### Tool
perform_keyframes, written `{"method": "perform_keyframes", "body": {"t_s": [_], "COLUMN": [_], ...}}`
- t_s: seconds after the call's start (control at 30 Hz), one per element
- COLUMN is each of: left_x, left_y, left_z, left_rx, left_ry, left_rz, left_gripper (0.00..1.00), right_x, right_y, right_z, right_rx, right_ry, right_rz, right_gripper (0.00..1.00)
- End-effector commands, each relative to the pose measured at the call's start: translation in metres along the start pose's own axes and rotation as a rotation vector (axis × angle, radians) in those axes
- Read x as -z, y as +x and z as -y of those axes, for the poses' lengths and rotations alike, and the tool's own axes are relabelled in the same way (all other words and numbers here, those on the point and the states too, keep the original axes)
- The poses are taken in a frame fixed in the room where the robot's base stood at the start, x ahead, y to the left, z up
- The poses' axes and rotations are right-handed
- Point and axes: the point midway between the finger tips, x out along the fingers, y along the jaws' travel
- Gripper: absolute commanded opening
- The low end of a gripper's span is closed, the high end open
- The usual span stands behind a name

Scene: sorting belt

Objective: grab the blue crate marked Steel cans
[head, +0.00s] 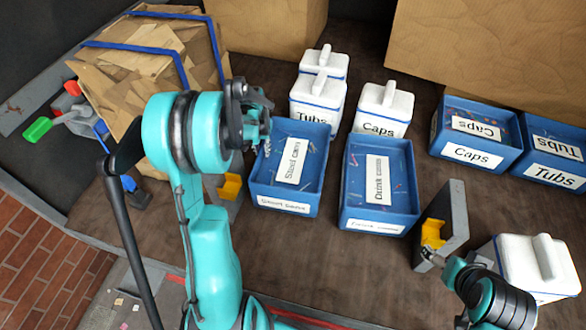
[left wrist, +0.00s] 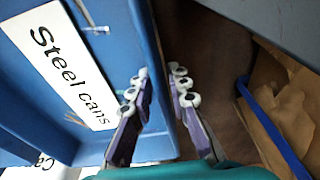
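The blue crate marked Steel cans (head: 264,181) stands on the brown table in the head view, with a white label inside and another on its front. It fills the left of the left wrist view (left wrist: 140,30). My left gripper (head: 262,122) is at its back left edge in the head view. In the left wrist view my left gripper (left wrist: 157,88) has one finger over the crate's inside and one outside, with the wall between them. The fingers look apart; contact is not clear. My right gripper (head: 434,260) is low at the right, its fingers too small to read.
A blue Drink cans crate (head: 410,190) stands close to the right. White Tubs and Caps containers (head: 384,103) stand behind. Blue Caps (head: 487,157) and Tubs crates (head: 548,170) are far right. A strapped cardboard bale (head: 150,65) is at the left, near my left arm.

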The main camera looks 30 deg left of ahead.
Motion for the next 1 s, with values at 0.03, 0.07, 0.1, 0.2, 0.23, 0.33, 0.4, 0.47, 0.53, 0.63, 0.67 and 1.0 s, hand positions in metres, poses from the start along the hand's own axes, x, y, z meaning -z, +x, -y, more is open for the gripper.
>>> {"method": "perform_keyframes", "body": {"t_s": [0.03,0.07,0.1,0.2,0.23,0.33,0.4,0.47,0.53,0.63,0.67,1.0], "left_x": [0.000,0.000,0.000,0.000,0.000,0.000,0.000,0.000,0.000,0.001,0.001,0.009], "left_y": [0.000,0.000,0.000,-0.001,-0.001,-0.001,-0.001,-0.001,-0.001,-0.004,-0.006,-0.060], "left_z": [0.000,0.000,0.000,0.000,0.000,0.000,0.000,0.000,0.000,0.000,0.000,0.000], "left_rx": [0.000,0.000,0.000,0.000,0.000,0.000,-0.002,-0.001,-0.001,-0.001,-0.001,-0.001], "left_ry": [0.000,0.000,0.000,0.000,0.000,0.000,-0.001,-0.001,-0.001,-0.001,-0.001,-0.001], "left_rz": [0.000,0.000,0.000,0.000,0.000,0.000,-0.001,-0.001,-0.001,-0.001,-0.001,0.000], "left_gripper": [0.17,0.17,0.15,0.00,0.00,0.00,0.00,0.00,0.00,0.00,0.00,0.00], "right_x": [0.000,0.000,0.000,0.000,0.000,0.000,0.000,0.000,0.000,0.000,0.001,0.004], "right_y": [0.000,0.000,0.000,0.000,0.000,0.000,0.000,0.000,0.000,-0.001,-0.001,-0.006], "right_z": [0.000,0.000,0.000,0.000,0.000,0.000,0.000,0.000,0.000,0.000,0.000,0.000], "right_rx": [0.000,0.000,0.000,0.000,0.000,0.000,0.000,0.000,0.000,0.000,0.000,0.000], "right_ry": [0.000,0.000,0.000,0.000,0.000,0.000,0.000,0.000,0.000,0.000,0.000,0.000], "right_rz": [0.000,0.000,0.000,0.000,0.000,0.000,0.000,0.000,0.000,0.000,0.000,0.000], "right_gripper": [0.83,0.83,0.83,0.83,0.83,0.83,0.83,0.83,0.83,0.83,0.83,0.83]}}
